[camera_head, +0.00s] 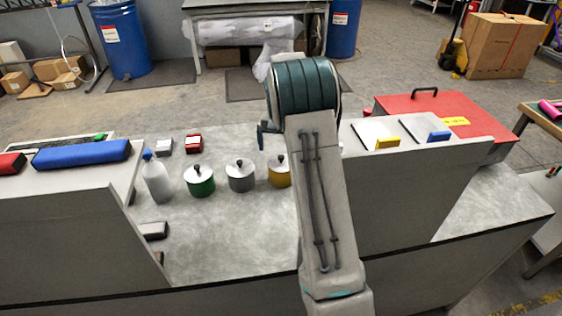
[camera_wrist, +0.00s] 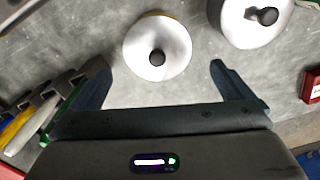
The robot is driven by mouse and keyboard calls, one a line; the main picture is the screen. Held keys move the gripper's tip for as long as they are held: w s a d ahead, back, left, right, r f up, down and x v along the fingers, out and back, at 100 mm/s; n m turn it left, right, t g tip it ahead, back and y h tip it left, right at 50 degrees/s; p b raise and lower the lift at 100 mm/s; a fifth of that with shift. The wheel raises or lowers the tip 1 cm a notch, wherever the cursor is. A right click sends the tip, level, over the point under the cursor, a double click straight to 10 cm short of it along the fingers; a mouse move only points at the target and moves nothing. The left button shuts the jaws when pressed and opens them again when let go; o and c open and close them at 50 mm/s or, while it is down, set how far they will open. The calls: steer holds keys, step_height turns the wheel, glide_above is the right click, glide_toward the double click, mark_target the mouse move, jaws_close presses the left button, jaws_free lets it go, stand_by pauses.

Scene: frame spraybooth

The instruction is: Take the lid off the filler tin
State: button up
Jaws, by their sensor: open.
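Three lidded tins stand in a row on the grey bench in the head view: a green tin (camera_head: 199,181), a grey tin (camera_head: 240,176) and a yellow tin (camera_head: 279,172) partly hidden by my arm. Each has a pale lid with a dark knob. No readable label tells me which is the filler tin. In the wrist view, my gripper (camera_wrist: 158,66) is open and empty, with one round lid (camera_wrist: 140,45) and its black knob (camera_wrist: 157,58) between and slightly beyond the fingertips. A yellowish edge shows beneath that lid. A second lidded tin (camera_wrist: 240,30) is at upper right.
A white bottle (camera_head: 156,180) stands left of the tins, with a small red box (camera_head: 193,143) behind. Raised grey blocks flank the work area; the left one carries a blue bar (camera_head: 82,153). A red case (camera_head: 440,105) is at right. Bench in front of the tins is clear.

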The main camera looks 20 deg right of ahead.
step_height(320, 180, down, 5)
steer(key=shift+s+d+r+p, duration=0.1)
steer(key=shift+s+p, duration=0.05)
steer(key=shift+p, duration=0.7)
steer(key=c, duration=0.8)
steer(key=shift+c, duration=0.2)
steer(key=shift+r, duration=0.1)
steer(key=r+p, duration=0.2)
steer(key=r, duration=0.3)
steer(key=shift+w+d+p, duration=0.2)
steer(key=shift+d+p, duration=0.2)
steer(key=w+d+r+p, duration=0.1)
steer(key=w+d+r, duration=0.3)
steer(key=d, duration=0.5)
steer(key=shift+w+d+r, duration=0.35)
steer(key=shift+w+r, duration=0.05)
steer(key=shift+r, duration=0.55)
